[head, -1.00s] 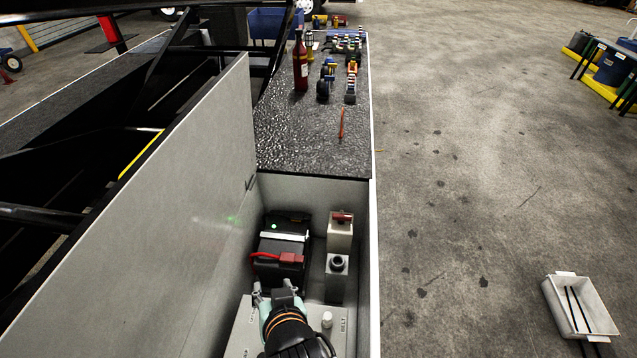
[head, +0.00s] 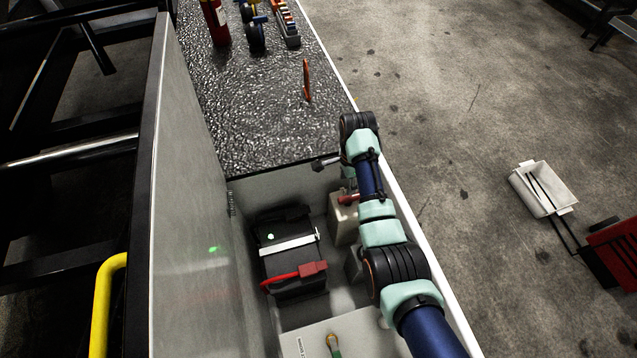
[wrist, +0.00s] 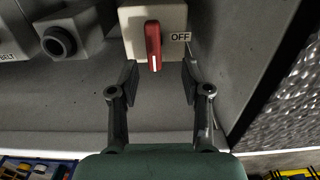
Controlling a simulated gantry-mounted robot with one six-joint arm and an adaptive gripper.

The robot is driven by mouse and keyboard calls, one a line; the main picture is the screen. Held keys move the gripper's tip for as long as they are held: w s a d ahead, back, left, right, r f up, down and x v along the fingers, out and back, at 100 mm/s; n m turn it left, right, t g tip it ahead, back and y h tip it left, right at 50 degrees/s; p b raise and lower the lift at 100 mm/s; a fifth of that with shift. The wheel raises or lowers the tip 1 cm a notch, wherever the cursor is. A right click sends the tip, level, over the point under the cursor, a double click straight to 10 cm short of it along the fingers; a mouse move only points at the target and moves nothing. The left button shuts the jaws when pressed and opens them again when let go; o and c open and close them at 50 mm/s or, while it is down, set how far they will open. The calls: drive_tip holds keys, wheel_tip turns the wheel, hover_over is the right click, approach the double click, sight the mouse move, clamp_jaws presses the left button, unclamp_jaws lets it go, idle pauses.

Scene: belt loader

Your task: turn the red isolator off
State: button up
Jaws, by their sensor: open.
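The red isolator handle (wrist: 153,45) sits on a pale box (wrist: 130,20) in the wrist view. It stands upright in that picture, with a white mark at its lower end. An OFF label (wrist: 180,37) is to its right. My gripper (wrist: 160,78) is open, with one finger to each side and the tips just below the handle's lower end in the picture; I cannot tell any contact. In the head view the red handle (head: 348,198) and its box (head: 343,222) show beside my arm, which partly hides them.
A black battery (head: 290,250) with a red terminal cover stands left of the isolator. The bay wall is close, and a panel with a small toggle (head: 333,343) is at the near end.

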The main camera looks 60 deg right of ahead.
sight(349, 197)
drive_tip(key=shift+s, duration=0.1)
drive_tip(key=f, duration=0.1)
drive_tip(key=s+f+b, duration=0.1)
drive_tip(key=shift+s+f, duration=0.25)
drive_tip(key=shift+f, duration=0.05)
wheel_tip(349, 197, down, 5)
drive_tip(key=b, duration=0.2)
drive_tip(key=shift+w+f+b, duration=0.15)
drive_tip(key=shift+b, duration=0.15)
drive_tip(key=shift+c, duration=0.3)
clamp_jaws()
